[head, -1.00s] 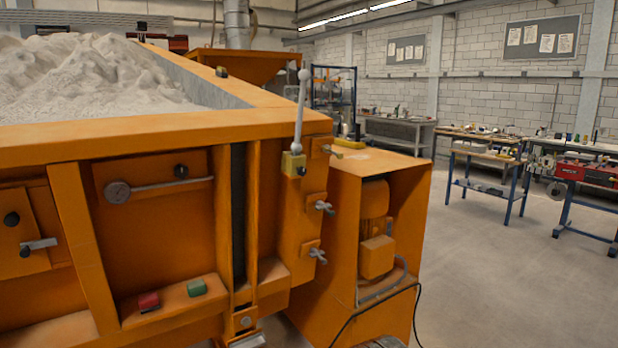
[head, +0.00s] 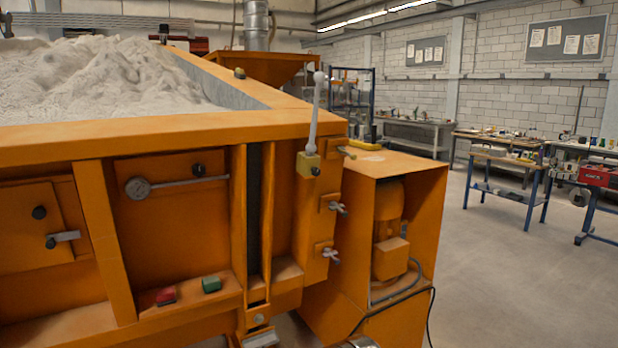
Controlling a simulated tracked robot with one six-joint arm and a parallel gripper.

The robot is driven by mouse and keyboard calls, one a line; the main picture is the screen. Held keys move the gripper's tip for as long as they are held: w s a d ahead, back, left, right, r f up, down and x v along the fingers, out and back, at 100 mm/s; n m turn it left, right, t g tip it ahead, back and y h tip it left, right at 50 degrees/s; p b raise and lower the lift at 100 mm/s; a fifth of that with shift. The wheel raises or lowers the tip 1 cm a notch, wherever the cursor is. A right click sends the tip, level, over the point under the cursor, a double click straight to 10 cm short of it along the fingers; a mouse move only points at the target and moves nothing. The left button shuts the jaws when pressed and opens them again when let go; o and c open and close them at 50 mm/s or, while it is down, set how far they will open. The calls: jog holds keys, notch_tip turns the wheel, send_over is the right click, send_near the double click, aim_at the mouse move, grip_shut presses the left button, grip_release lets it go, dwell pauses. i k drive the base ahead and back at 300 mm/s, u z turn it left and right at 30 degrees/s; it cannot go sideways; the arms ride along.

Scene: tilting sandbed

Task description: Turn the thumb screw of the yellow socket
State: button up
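The yellow socket (head: 307,166) is a small block on the upper right corner of the orange sandbed frame. A grey lever (head: 314,120) with a round knob on top stands almost upright in it. A small dark round spot (head: 316,171) on the socket's front face looks like the thumb screw, but it is too small to make out its shape. My gripper is not in view.
Two grey wing-handled clamps (head: 338,208) sit below the socket. An orange motor housing (head: 415,175) stands close to the right. Red (head: 165,296) and green (head: 211,284) buttons are on the lower ledge. Open floor (head: 500,270) lies at the right, before the workbenches.

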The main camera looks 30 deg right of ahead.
aim_at(315, 171)
jog(key=u, duration=0.05)
jog(key=i, duration=1)
jog(key=z, duration=0.05)
